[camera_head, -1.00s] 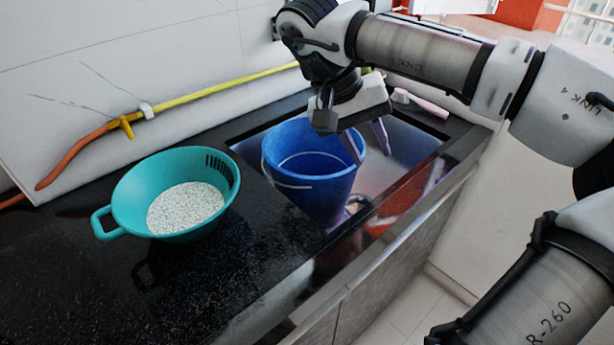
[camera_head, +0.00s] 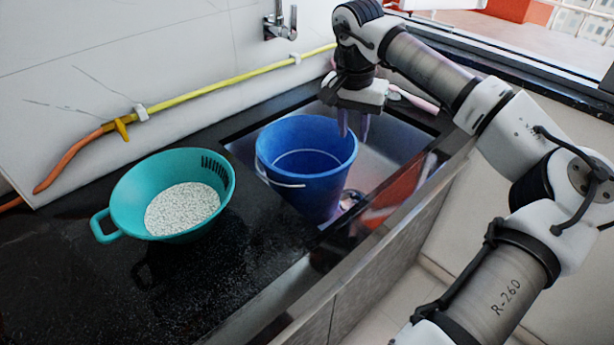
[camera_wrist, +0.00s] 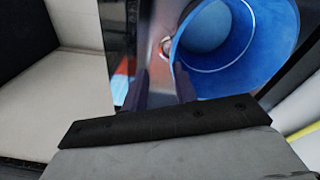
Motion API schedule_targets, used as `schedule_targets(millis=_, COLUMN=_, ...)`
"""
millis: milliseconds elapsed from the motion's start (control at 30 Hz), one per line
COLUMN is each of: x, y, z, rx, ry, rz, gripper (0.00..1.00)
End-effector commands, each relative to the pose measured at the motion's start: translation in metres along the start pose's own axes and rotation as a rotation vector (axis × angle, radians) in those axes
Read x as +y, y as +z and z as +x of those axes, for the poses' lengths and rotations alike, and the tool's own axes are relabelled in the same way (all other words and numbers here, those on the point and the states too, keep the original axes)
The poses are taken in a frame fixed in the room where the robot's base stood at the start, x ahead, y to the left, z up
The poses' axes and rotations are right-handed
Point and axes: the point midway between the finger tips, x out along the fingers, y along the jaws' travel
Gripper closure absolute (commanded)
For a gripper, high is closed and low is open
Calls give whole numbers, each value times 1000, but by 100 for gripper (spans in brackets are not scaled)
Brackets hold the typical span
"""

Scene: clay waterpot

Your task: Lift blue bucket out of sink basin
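The blue bucket (camera_head: 310,188) stands in the sink basin (camera_head: 395,150), its white handle hanging down on the near left side. In the wrist view the bucket (camera_wrist: 250,45) fills the upper right, with its interior showing. My gripper (camera_head: 354,134) is above the bucket's right rim, pointing down. Its two fingers are apart. In the wrist view my gripper (camera_wrist: 158,78) has one finger overlapping the bucket's near edge and the other outside it. I cannot tell whether either finger touches the rim.
A teal colander (camera_head: 125,195) with white grains sits on the black counter (camera_head: 60,275) left of the sink. A yellow hose (camera_head: 220,80) runs along the wall below a faucet (camera_head: 280,22). A pink-handled brush (camera_head: 415,100) lies behind the sink.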

Motion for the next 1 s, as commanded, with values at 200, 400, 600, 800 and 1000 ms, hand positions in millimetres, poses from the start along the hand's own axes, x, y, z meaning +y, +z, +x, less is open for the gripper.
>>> schedule_targets(millis=200, x=-14, y=-42, z=36, rx=-55, ry=-136, rz=200, gripper=72)
schedule_targets(millis=400, x=-19, y=-47, z=62, rx=-64, ry=-152, rz=233, gripper=72)
schedule_targets(millis=600, x=-25, y=-44, z=100, rx=-64, ry=-151, rz=230, gripper=72)
schedule_targets(millis=800, x=-29, y=-43, z=125, rx=-62, ry=-151, rz=229, gripper=72)
schedule_targets(millis=1000, x=-30, y=-40, z=139, rx=-64, ry=-151, rz=228, gripper=72)
